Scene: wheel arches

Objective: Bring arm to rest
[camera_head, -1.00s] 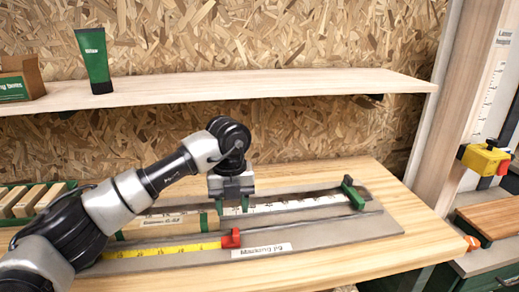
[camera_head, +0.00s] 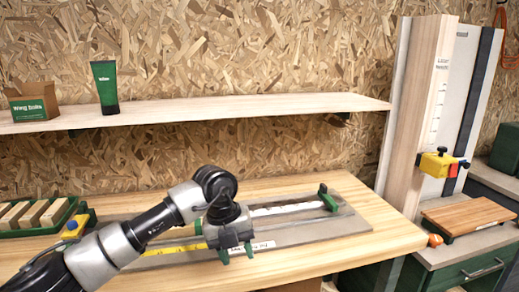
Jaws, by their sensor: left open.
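My left arm (camera_head: 135,232) reaches in from the lower left over the workbench (camera_head: 385,232). My left gripper (camera_head: 237,254) points down, with its two green fingertips apart and nothing seen between them. It is over the front part of the grey marking jig (camera_head: 335,228) and covers part of the label there. The jig carries a white scale (camera_head: 285,208), a yellow tape (camera_head: 172,249) and a green end stop (camera_head: 328,198). My arm hides the jig's left part. My right gripper is not in view.
A green tray of wooden blocks (camera_head: 60,228) stands at the bench's left. A shelf (camera_head: 250,106) above holds a green tube (camera_head: 105,88) and a cardboard box (camera_head: 33,102). A wooden post with a yellow clamp (camera_head: 437,165) stands at right. The bench's right end is clear.

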